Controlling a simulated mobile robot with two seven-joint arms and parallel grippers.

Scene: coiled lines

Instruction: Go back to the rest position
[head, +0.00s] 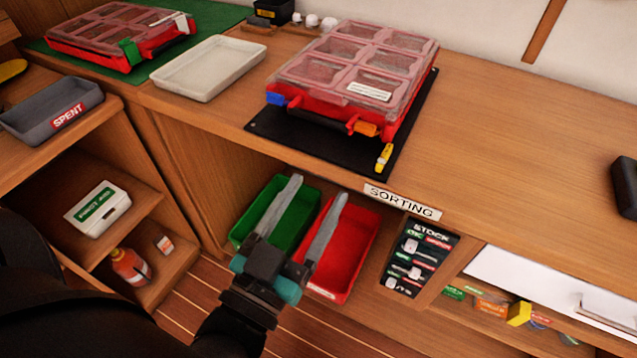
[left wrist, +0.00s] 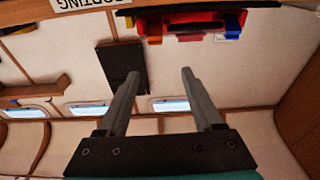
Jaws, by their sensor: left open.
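My left gripper (head: 310,217) is open, with its two grey fingers apart and nothing between them. In the head view it shows in front of the green bin (head: 262,205) and the red bin (head: 357,240) under the counter, and hides parts of both. In the left wrist view the gripper (left wrist: 160,75) points toward a pale wall with small windows, and its fingers are empty. My right gripper is not in view.
The counter (head: 520,130) holds a red organizer case (head: 350,70) on a black mat (head: 272,128), a pale tray (head: 208,68) and another red case (head: 120,35). A grey SPENT tray (head: 50,112) stands at left. The counter's right part is mostly clear.

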